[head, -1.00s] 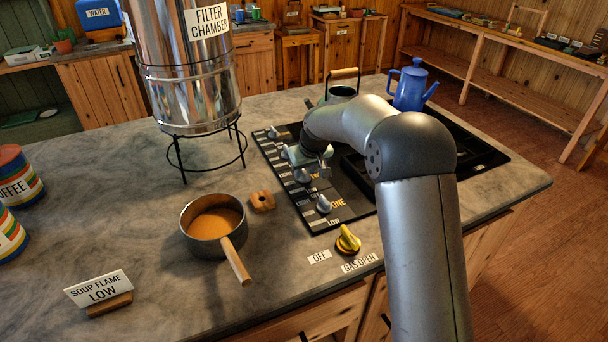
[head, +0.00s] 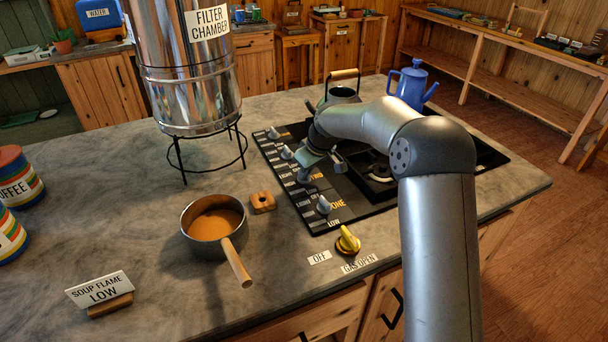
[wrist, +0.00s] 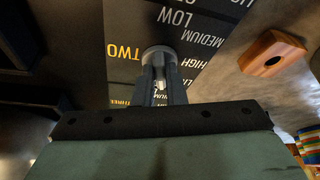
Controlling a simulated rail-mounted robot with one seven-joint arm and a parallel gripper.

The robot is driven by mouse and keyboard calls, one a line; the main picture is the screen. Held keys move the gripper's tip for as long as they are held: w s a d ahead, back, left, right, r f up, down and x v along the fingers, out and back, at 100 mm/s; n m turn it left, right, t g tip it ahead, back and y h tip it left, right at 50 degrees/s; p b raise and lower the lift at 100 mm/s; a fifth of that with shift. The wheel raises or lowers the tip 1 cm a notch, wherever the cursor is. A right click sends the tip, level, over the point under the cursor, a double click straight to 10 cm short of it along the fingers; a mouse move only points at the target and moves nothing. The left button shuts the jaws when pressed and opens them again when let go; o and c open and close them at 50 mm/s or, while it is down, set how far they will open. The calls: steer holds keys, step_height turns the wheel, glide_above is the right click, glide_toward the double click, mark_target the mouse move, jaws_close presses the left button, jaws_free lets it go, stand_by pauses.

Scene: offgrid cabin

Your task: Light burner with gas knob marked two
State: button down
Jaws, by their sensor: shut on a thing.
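The gas knob marked two (head: 304,175) is a grey knob on the black stove panel, beside the yellow word TWO. It also shows in the wrist view (wrist: 158,53), left of HIGH and below LOW. My gripper (wrist: 159,85) is shut on this knob's handle, with a finger on each side. In the head view my gripper (head: 318,164) is over the panel and partly covers the lettering. The knob marked one (head: 323,205) stands nearer the front. A burner (head: 380,172) is partly visible behind my arm, with no flame that I can see.
A pot of orange soup (head: 201,247) and a small wooden block (head: 262,202) stand left of the panel. A kettle (head: 342,92) and a blue coffee pot (head: 411,88) stand behind my arm.

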steer(key=n+g, duration=0.1)
steer(key=n, duration=0.2)
steer(key=shift+w+d+y+p, duration=0.1)
steer(key=shift+y+p, duration=0.3)
steer(key=shift+w+n+g+p, duration=0.1)
steer(key=shift+n+g+p, duration=0.35)
steer(key=shift+n, duration=0.55)
steer(key=c, duration=1.5)
jaws_free()
